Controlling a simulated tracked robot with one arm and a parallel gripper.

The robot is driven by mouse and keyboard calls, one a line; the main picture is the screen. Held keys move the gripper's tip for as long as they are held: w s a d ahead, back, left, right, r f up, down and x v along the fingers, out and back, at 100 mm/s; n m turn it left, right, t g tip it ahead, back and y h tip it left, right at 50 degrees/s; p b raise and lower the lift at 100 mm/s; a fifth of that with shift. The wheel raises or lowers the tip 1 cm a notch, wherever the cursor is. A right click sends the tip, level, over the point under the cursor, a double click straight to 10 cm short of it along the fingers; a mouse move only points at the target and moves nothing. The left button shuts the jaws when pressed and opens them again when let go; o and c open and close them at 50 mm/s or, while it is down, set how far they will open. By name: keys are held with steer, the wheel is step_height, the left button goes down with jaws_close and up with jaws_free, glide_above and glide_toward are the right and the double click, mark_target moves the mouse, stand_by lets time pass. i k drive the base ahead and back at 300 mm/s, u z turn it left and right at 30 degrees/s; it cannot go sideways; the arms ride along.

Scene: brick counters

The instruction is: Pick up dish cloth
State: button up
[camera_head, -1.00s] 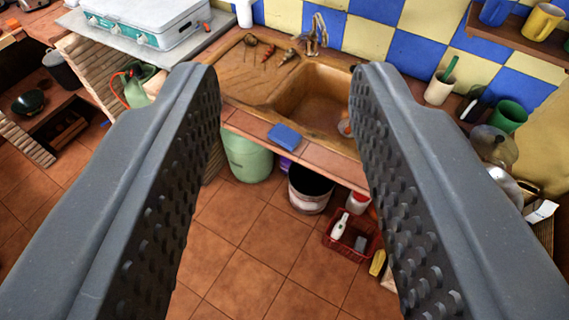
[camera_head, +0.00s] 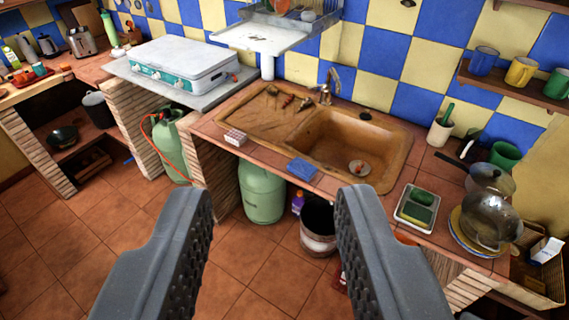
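A small folded blue cloth (camera_head: 302,169), which looks like the dish cloth, lies flat on the tiled counter's front edge, just left of the sink basin. My gripper (camera_head: 273,215) is open and empty, its two dark grey fingers wide apart in the lower part of the view. The cloth shows beyond the fingertips, above the gap between them and a little right of its middle. The gripper is apart from the cloth.
The brown sink (camera_head: 345,145) has a tap (camera_head: 328,85) behind it. A small box (camera_head: 235,137) sits left of the cloth. A sponge tray (camera_head: 416,208) and glass pot (camera_head: 490,218) stand right. Below are a green gas bottle (camera_head: 262,192) and bucket (camera_head: 317,225). The floor at left is clear.

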mark_target(300, 167)
steer(key=u, duration=0.3)
steer(key=i, duration=1.85)
steer(key=z, duration=0.3)
